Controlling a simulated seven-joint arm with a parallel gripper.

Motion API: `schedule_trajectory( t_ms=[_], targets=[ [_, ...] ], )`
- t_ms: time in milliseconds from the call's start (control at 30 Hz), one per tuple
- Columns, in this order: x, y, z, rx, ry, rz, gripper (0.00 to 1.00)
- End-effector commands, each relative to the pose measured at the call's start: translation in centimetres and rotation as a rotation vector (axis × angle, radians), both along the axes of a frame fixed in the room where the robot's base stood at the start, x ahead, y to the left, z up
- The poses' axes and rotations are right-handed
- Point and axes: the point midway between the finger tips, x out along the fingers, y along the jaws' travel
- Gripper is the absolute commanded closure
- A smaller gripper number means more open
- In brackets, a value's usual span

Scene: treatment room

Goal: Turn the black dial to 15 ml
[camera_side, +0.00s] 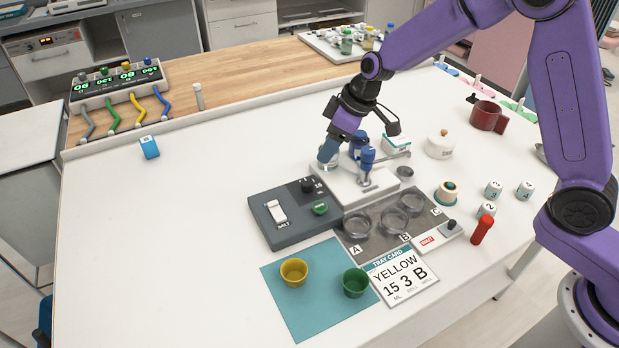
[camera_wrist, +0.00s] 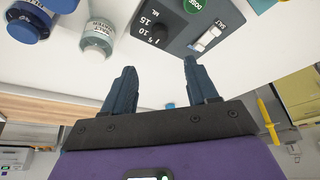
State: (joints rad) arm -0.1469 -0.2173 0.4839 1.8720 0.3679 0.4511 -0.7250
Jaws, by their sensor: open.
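The black dial (camera_side: 307,185) sits at the back corner of a dark grey panel (camera_side: 270,232). In the wrist view the dial (camera_wrist: 158,37) has white marks 5, 10 and 15 ML beside it; I cannot tell where it points. My gripper (camera_side: 327,155) is behind and above the panel in the side view, close to the white dispenser stand. Its dark blue fingers (camera_wrist: 160,66) are apart with nothing between them in the wrist view. The dial appears beyond the fingertips, apart from them.
The panel also holds a green dose button (camera_side: 320,208) and a white rocker switch (camera_side: 277,211). A dispenser stand with blue pump heads (camera_side: 366,158) is beside my gripper. Glass dishes (camera_side: 356,223), cups (camera_side: 294,272) and a tray card (camera_side: 401,277) lie in front. The table's left is mostly clear.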

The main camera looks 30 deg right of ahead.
Motion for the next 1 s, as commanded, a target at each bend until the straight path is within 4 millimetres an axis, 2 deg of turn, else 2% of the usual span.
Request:
schedule_trajectory(
  t_ms=[100, 600, 800, 1000],
  targets=[
    [0.5, 0.6, -2.1, -0.001, 0.003, 0.001, 0.42],
    [2.6, 2.7, -9.4, -0.002, 0.003, 0.001, 0.42],
    [3.2, 3.3, -11.1, -0.001, 0.0, 0.002, 0.42],
    [3.4, 3.5, -11.7, 0.0, 0.0, 0.001, 0.42]
  ],
)
